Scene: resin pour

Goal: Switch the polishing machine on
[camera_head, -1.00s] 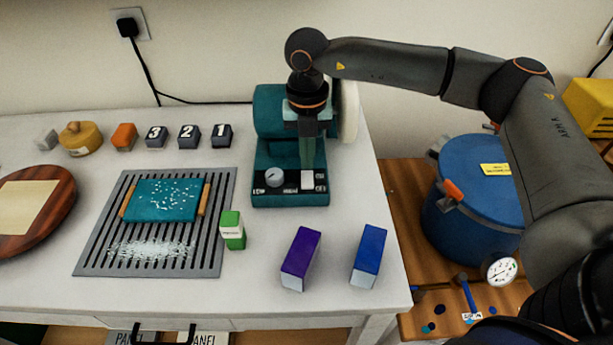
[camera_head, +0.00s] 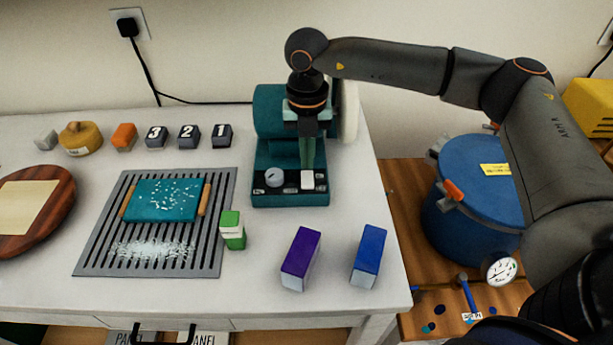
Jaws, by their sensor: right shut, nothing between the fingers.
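The polishing machine (camera_head: 262,150) is a teal unit at the back right of the white table, with a pale wheel (camera_head: 348,110) on its right side. Its black front panel has a grey round knob (camera_head: 274,177) on the left and a white rocker switch (camera_head: 307,179) on the right. My right gripper (camera_head: 307,166) is shut and empty, pointing down just above and behind the white switch. I cannot tell whether the fingertips touch it. My left gripper is not in view.
A purple box (camera_head: 300,258) and a blue box (camera_head: 369,256) stand in front of the machine. Numbered dark blocks (camera_head: 188,136) sit left of the machine. A blue pot (camera_head: 470,190) is at right.

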